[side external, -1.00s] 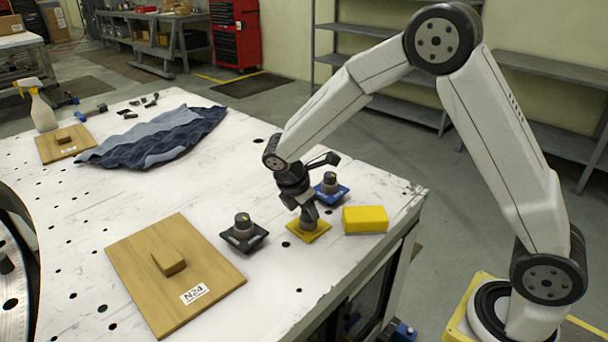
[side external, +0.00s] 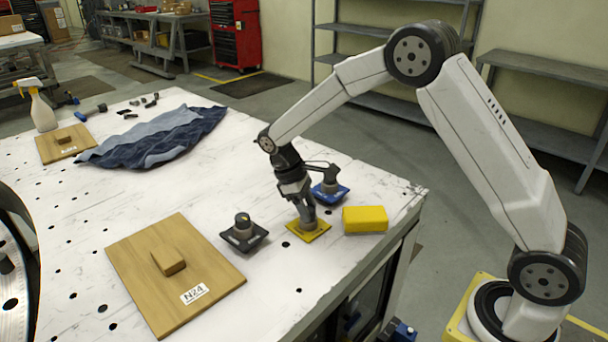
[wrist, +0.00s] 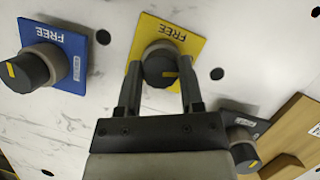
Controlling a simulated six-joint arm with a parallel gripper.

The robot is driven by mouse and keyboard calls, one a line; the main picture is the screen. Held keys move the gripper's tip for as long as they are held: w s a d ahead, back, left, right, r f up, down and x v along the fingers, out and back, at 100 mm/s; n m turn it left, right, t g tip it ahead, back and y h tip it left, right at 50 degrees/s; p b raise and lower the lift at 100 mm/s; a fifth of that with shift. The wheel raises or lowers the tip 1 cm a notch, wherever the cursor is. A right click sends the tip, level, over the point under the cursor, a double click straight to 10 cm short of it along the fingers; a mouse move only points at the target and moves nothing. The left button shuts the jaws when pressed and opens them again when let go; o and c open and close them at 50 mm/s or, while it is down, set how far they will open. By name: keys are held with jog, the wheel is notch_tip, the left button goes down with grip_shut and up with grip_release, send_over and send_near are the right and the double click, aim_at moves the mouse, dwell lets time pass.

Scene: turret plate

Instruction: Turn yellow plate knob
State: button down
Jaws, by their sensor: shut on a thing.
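The yellow plate (side external: 316,235) lies flat on the white table, with a dark knob on a grey collar at its middle. My gripper (side external: 306,218) points down over this plate with its fingers at the knob. In the wrist view, the two fingers of my gripper (wrist: 160,88) stand on either side of the knob (wrist: 160,68) and are shut on it. The yellow plate (wrist: 187,42) shows the word "FREE" there. The knob's top mark is hidden or too dark to tell.
The blue knob plate (side external: 333,198) sits just behind, the black knob plate (side external: 258,241) to the left. A yellow block (side external: 365,219) lies close on the right. A wooden board (side external: 220,267) labelled N24 is at the front left, a blue cloth (side external: 170,132) farther back.

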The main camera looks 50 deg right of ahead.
jog(key=shift+d+m+y, duration=0.1)
jog(key=shift+m+y, duration=0.5)
jog(key=shift+m, duration=0.9)
jog(key=shift+c, duration=1)
grip_release()
jog(key=shift+w+r, duration=0.1)
jog(key=v, duration=0.7)
jog(key=shift+r, duration=0.25)
jog(key=s+f+m+t, duration=0.1)
jog(key=s+f+t, duration=0.1)
jog(key=s, duration=0.7)
jog(key=s+a+f+t, duration=0.1)
jog(key=s+f+t, duration=0.2)
jog(key=s, duration=0.6)
jog(key=shift+s+m+t+y, duration=0.2)
jog(key=shift+m+t+y, duration=0.2)
jog(key=shift+t, duration=0.5)
